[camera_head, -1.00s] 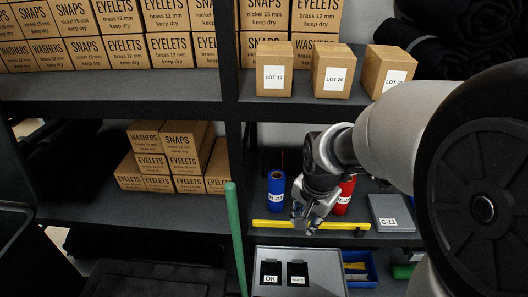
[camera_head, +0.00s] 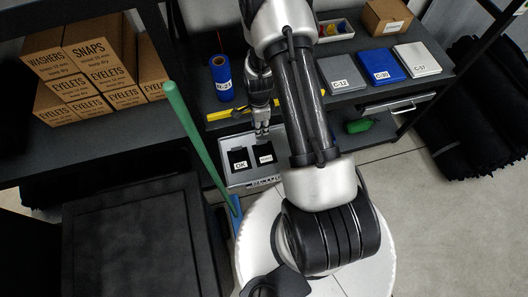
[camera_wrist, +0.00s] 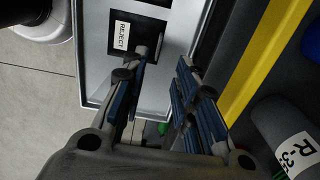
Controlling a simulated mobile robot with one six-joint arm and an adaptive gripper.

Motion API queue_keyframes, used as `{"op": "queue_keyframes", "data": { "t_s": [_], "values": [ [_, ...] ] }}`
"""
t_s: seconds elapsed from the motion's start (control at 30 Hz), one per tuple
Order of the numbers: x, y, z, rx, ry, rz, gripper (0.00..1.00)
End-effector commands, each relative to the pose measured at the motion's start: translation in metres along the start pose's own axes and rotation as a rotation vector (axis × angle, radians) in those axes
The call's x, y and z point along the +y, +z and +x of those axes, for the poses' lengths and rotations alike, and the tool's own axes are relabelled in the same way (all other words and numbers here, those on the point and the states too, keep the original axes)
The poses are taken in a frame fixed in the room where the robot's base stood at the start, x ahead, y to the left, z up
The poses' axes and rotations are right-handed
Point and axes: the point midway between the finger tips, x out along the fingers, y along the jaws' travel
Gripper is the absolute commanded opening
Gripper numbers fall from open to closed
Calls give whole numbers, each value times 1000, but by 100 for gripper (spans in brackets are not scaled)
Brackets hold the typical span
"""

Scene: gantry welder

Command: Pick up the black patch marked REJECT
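The black patch with the white REJECT label (camera_head: 264,149) lies in a shallow grey tray (camera_head: 228,176), right of a black patch labelled OK (camera_head: 237,161). My gripper (camera_head: 262,133) is just above the REJECT patch's far edge in the head view. In the wrist view, the REJECT patch (camera_wrist: 147,34) lies ahead of the fingers, its label at its left end. My gripper (camera_wrist: 160,66) is open and empty there, with a clear gap between the fingers. The left finger overlaps the patch's near edge in the picture; I cannot tell whether they touch.
A yellow bar (camera_wrist: 266,56) lies beside the tray, with a roll (camera_wrist: 285,135) beyond it. A blue roll (camera_head: 220,78) stands on the shelf. A green pole (camera_head: 196,135) rises left of the tray. Flat grey, blue and white cases (camera_head: 382,66) lie at right.

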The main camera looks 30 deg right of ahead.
Motion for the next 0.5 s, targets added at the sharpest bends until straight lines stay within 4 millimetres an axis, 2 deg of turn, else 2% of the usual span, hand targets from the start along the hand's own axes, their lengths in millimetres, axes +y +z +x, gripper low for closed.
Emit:
{"op": "queue_keyframes", "data": {
  "t_s": [0.03,0.2,0.3,0.5],
  "values": [
    [1,0,16,0,3,-1,28],
    [1,0,48,0,2,-2,28],
    [0,0,60,0,0,-2,28],
    [0,1,69,0,0,-2,28]
  ]
}}
